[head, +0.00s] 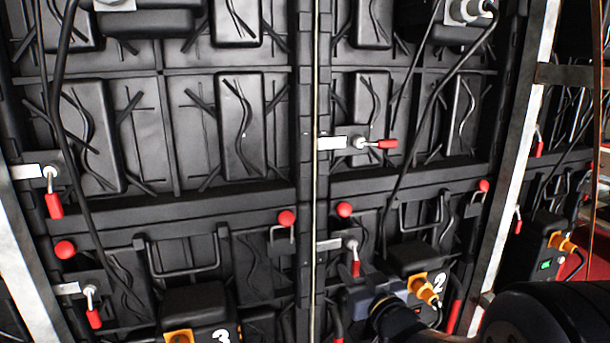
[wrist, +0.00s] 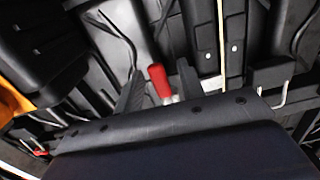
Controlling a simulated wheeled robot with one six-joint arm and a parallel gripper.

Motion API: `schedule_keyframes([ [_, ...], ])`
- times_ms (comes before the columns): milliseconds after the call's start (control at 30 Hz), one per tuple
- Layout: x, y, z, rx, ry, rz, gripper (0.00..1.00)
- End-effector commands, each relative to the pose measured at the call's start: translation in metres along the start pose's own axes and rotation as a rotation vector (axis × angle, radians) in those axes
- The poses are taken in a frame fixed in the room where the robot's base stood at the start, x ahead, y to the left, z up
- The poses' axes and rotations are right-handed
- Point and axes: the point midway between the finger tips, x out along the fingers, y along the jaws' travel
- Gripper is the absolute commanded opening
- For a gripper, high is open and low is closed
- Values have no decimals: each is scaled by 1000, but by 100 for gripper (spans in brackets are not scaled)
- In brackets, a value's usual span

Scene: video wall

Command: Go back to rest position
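The back of a video wall of black panels fills the head view. My gripper (head: 372,290) is at the lower middle right, in front of the panel marked 2. In the wrist view my gripper (wrist: 160,77) has its two dark fingers apart. A red latch handle (wrist: 158,80) shows between them with a gap on both sides; I cannot tell how deep it sits. In the head view this looks like the red-handled latch (head: 355,268) hanging down just above my gripper. Another red-handled latch (head: 387,144) higher up lies sideways, pointing right.
Other red-handled latches (head: 54,205) hang down at the left. Red knobs (head: 287,218) stick out from the crossbars. Black cables (head: 400,130) hang in front of the panels. An orange connector (head: 425,289) sits right of my gripper. A pale metal upright (head: 515,150) stands at the right.

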Motion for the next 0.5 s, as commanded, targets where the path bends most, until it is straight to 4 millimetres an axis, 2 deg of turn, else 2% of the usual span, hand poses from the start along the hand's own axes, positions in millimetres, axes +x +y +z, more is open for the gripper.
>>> schedule_keyframes([
  [67, 13, 0, 1, -9, 0, -2, 37],
  [300, 10, 8, -1, -166, -1, 1, 37],
  [500, 10, 10, -1, -204, 0, 0, 37],
])
